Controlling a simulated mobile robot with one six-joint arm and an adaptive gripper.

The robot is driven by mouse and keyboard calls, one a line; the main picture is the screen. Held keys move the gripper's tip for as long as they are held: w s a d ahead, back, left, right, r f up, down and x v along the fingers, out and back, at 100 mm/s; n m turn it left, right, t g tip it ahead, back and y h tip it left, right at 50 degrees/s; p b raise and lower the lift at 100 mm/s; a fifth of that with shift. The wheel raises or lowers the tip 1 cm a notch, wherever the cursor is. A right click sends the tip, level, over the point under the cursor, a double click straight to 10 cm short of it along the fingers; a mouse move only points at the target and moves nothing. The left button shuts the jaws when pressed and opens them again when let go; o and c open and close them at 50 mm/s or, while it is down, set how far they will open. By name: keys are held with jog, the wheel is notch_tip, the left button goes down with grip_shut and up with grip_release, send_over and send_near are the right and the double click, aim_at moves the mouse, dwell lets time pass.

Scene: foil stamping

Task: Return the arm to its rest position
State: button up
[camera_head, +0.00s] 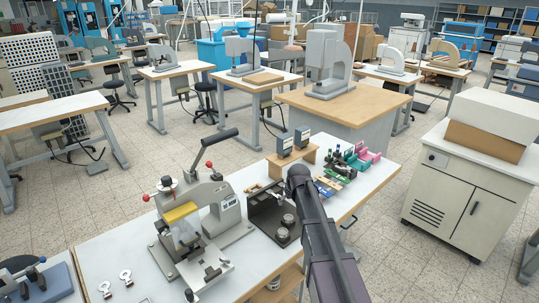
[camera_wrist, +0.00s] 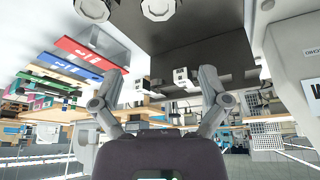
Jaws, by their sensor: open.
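My arm (camera_head: 330,250) reaches up from the lower right over the white bench in the head view. My gripper is not clearly seen there, as the arm's own end hides it. In the wrist view my gripper (camera_wrist: 165,74) is open, its two grey fingers spread apart with nothing between them. A black tray (camera_wrist: 200,35) with two round metal pieces shows beyond the fingertips. The same black tray (camera_head: 262,204) stands beside my arm in the head view.
A grey stamping press (camera_head: 228,208) with a yellow part stands left of my arm. Blue-faced boxes on a wooden stand (camera_head: 303,155) and coloured racks (camera_head: 362,158) lie behind it. A cream cabinet (camera_head: 460,200) stands right, with open floor between.

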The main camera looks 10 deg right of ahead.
jog(key=s+f+m+g, duration=0.1)
jog(key=s+g, duration=0.3)
jog(key=s, duration=2.4)
jog(key=shift+d+f+m+g+h, duration=0.15)
jog(key=shift+f+m+g+h, duration=0.15)
jog(key=shift+m, duration=0.2)
